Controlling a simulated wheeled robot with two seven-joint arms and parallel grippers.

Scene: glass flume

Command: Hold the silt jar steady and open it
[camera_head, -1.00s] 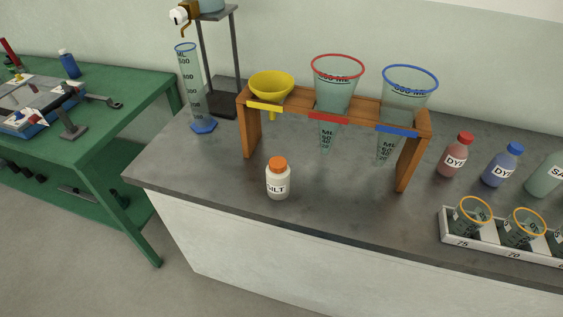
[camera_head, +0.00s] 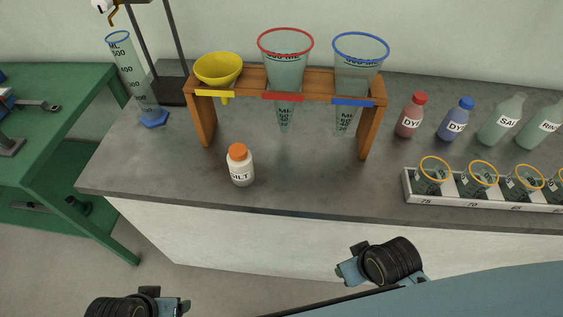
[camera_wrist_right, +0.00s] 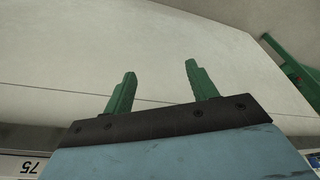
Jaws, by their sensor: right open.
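The silt jar (camera_head: 240,172) is a small white bottle with an orange cap (camera_head: 237,151) and a SILT label. It stands upright and closed on the grey bench, near the front edge and in front of the wooden rack. Nothing touches it. In the right wrist view, my right gripper (camera_wrist_right: 158,75) has its two green fingers apart with nothing between them, against the pale bench front. The jar is not seen there. In the head view dark, ribbed parts of my arms show low in front of the bench; I make out no left fingertips.
The wooden rack (camera_head: 377,115) holds a yellow funnel (camera_head: 219,69) and two rimmed cones. A measuring cylinder (camera_head: 129,75) stands left. Dye bottles (camera_head: 411,116) and a white tray (camera_head: 407,187) of cups are right. Bench space around the jar is clear.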

